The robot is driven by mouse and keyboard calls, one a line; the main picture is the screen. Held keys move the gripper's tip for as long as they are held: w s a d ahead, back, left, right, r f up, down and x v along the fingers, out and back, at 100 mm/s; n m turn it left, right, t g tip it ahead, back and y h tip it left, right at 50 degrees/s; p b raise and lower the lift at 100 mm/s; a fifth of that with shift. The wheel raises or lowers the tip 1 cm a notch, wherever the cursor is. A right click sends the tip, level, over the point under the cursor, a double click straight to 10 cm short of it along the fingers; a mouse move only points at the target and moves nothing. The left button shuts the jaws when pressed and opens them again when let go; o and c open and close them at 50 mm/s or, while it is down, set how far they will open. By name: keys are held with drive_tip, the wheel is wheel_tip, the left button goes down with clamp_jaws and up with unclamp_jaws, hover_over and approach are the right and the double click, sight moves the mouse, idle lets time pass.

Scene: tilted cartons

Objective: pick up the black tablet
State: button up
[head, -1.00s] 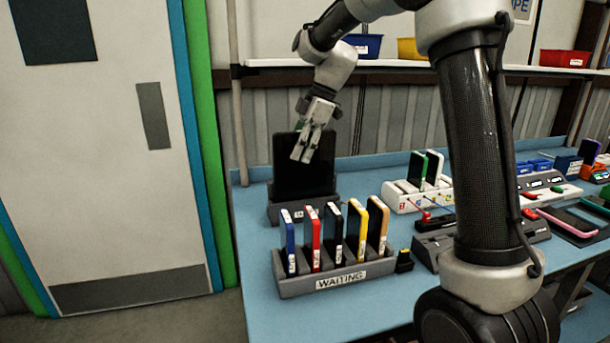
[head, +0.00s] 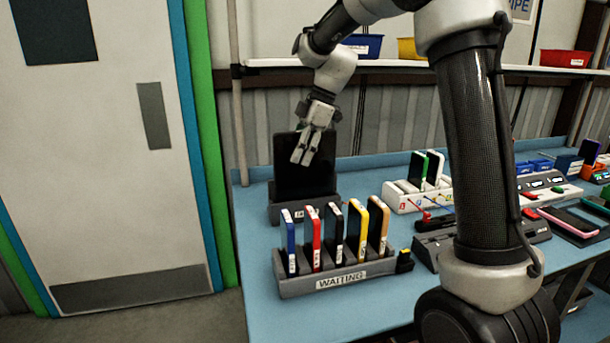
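The black tablet (head: 290,175) stands upright in a dark grey dock (head: 275,213) at the back left of the blue table. My gripper (head: 306,158) hangs over the upper right part of the tablet, fingers pointing down. Its fingers overlap the tablet in the head view. I cannot tell whether they touch it, or whether one finger is behind it. The gap between the fingers looks narrow.
In front of the dock stands a grey rack (head: 335,283) marked WAITING, holding several phones in coloured cases. A white rack (head: 405,196) with phones is to the right. A shelf (head: 400,64) with bins runs above the table.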

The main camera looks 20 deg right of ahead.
clamp_jaws()
drive_tip(key=shift+r, duration=0.15)
drive_tip(key=r, duration=0.5)
drive_tip(key=d+r, duration=0.1)
drive_tip(key=r, duration=0.1)
drive_tip(key=shift+s+r, duration=0.2)
drive_tip(key=s+d, duration=0.1)
drive_tip(key=d, duration=1.2)
drive_tip(key=shift+s, duration=0.3)
